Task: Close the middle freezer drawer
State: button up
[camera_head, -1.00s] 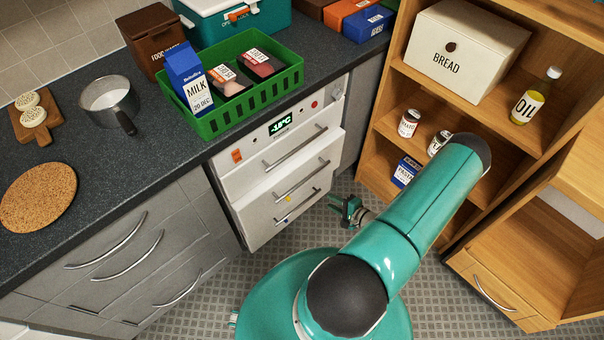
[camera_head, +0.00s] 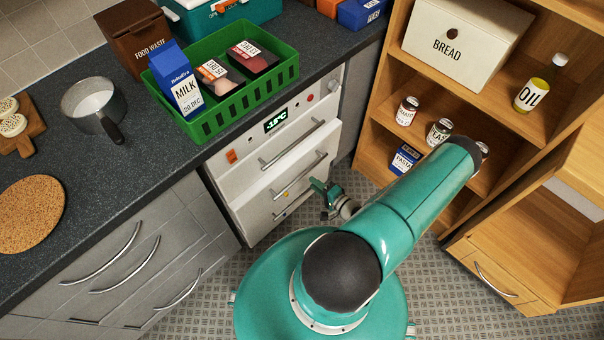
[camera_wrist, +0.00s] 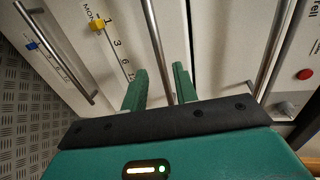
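The white freezer (camera_head: 262,152) has stacked drawers under the counter. Its middle drawer (camera_head: 250,207) seems to stand a little proud of the top one; how far is hard to tell. The middle drawer's metal handle (camera_head: 301,177) runs between my fingertips in the wrist view (camera_wrist: 163,45). A yellow slider (camera_wrist: 97,24) is on this drawer's front. My gripper (camera_wrist: 160,78) is open, its two green fingers on either side of the handle. Contact cannot be made out. In the head view my gripper (camera_head: 322,190) is at the right side of the drawer.
The bottom drawer handle (camera_wrist: 55,50) and the top handle (camera_wrist: 277,50) lie on either side. A wooden shelf (camera_head: 375,180) with jars stands close to the right. A green basket (camera_head: 210,131) sits on the counter (camera_head: 130,170) above. Patterned floor lies below.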

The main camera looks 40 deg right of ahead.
aim_at(302, 174)
jog(key=w, duration=0.2)
jog(key=w+f, duration=0.1)
jog(key=w, duration=0.4)
jog(key=shift+w+f, duration=0.15)
jog(key=shift+f, duration=0.1)
grip_shut()
